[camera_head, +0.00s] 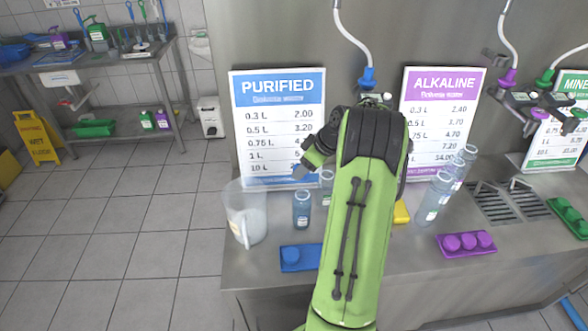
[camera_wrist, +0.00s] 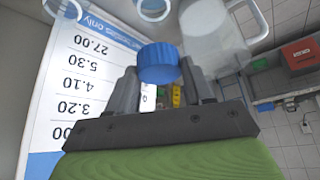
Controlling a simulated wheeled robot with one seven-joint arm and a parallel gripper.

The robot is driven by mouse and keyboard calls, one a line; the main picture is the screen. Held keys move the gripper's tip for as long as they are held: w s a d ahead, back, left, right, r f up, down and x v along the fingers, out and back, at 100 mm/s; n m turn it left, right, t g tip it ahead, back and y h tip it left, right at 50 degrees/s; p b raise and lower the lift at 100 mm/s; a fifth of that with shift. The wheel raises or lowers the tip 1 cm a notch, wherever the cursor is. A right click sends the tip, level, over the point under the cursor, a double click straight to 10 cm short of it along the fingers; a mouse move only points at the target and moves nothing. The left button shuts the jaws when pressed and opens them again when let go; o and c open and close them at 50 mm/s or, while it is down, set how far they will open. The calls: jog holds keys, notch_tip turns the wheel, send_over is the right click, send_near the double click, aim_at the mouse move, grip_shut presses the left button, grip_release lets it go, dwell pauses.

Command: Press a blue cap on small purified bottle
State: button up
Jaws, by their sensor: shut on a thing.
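My gripper (camera_wrist: 160,85) is shut on a blue cap (camera_wrist: 157,63), which shows between the fingertips in the wrist view. In the head view my gripper (camera_head: 302,171) is in front of the lower part of the PURIFIED sign, and the held cap cannot be made out. A small clear bottle (camera_head: 302,211) stands upright on the counter, below the gripper in the picture. A taller clear bottle (camera_head: 327,182) stands just behind it, partly hidden by my arm. Two round bottle tops (camera_wrist: 153,9) show at the top edge of the wrist view. The blue cap tray (camera_head: 313,262) holds at least one cap (camera_head: 291,254).
A clear jug (camera_head: 246,214) stands left of the small bottle. The PURIFIED sign (camera_head: 280,120) stands behind. Several bottles (camera_head: 435,198), a purple cap tray (camera_head: 466,251) and a drain grate (camera_head: 497,203) lie to the right. My arm hides the counter's middle.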

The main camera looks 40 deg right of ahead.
aim_at(309, 175)
jog(key=shift+s+f, duration=0.3)
jog(key=shift+s+f+b, duration=0.15)
jog(key=shift+f+b, duration=0.2)
jog(key=shift+b, duration=0.15)
jog(key=f+b, duration=0.2)
jog(key=f, duration=0.1)
jog(key=shift+w+f, duration=0.1)
jog(key=shift+w, duration=0.2)
jog(key=shift+s+f+b, duration=0.1)
jog(key=shift+f+b, duration=0.3)
jog(key=shift+b, duration=0.15)
jog(key=shift+f+b, duration=0.25)
jog(key=shift+b, duration=0.05)
jog(key=shift+f+b, duration=0.35)
